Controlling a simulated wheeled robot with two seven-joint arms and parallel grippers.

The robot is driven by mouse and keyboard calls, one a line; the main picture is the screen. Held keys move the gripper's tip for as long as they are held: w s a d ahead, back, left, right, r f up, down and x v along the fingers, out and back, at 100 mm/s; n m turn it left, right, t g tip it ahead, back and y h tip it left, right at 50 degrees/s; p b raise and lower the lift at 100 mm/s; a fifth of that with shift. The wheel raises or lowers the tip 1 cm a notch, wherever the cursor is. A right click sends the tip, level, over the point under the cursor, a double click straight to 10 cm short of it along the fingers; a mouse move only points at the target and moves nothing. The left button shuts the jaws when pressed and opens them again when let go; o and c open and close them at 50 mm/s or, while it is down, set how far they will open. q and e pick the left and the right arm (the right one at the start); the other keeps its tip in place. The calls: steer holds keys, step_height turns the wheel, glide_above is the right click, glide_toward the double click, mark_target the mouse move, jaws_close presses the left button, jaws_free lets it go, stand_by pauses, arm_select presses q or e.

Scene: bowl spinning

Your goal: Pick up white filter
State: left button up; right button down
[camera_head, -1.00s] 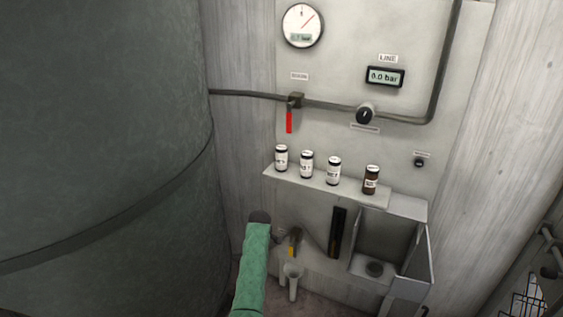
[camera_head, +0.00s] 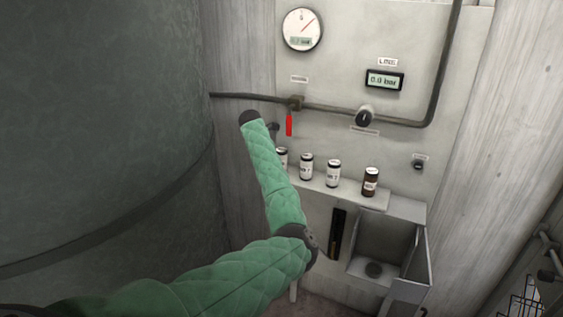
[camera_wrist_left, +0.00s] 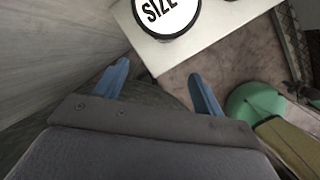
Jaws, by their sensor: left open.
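I cannot tell for sure which thing is the white filter. Below the shelf, a slim pale thing (camera_head: 293,291) shows under my arm, mostly hidden. On the shelf stand three white-labelled jars, the left one (camera_head: 282,157) partly covered by my arm. In the left wrist view a round white lid (camera_wrist_left: 166,14) marked "SIZE" lies ahead at the top edge. My left gripper (camera_wrist_left: 160,86) is open, its two blue fingers apart with nothing between them, short of the lid. In the head view my green left arm rises in front of the shelf's left end.
A brown jar (camera_head: 371,181) stands at the shelf's right (camera_head: 376,202). An open metal box (camera_head: 386,243) is below it. A red-handled valve (camera_head: 289,125) hangs above the jars. A large dark tank (camera_head: 100,130) fills the left side.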

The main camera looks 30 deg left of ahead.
mark_target(282, 151)
arm_select(q)
steer(key=shift+n+h, duration=0.6)
steer(key=shift+n, duration=0.2)
steer(key=w+d+r, duration=0.1)
steer(key=w+d+r+p, duration=0.1)
steer(key=w+d+r, duration=0.1)
steer(key=shift+w+r, duration=0.3)
steer(key=p+x, duration=0.3)
steer(key=x, duration=0.1)
steer(key=shift+w+f+p, duration=0.2)
steer(key=shift+f+p, duration=0.1)
steer(key=shift+p, duration=0.05)
steer(key=shift+w+f, duration=0.1)
steer(key=shift+f, duration=0.2)
arm_select(e)
steer(key=s+d+f, duration=0.2)
steer(key=s, duration=0.8)
steer(key=shift+d+f+g, duration=0.25)
steer(key=shift+d+g, duration=0.05)
arm_select(q)
steer(key=c, duration=1.1)
steer(key=shift+r, duration=0.1)
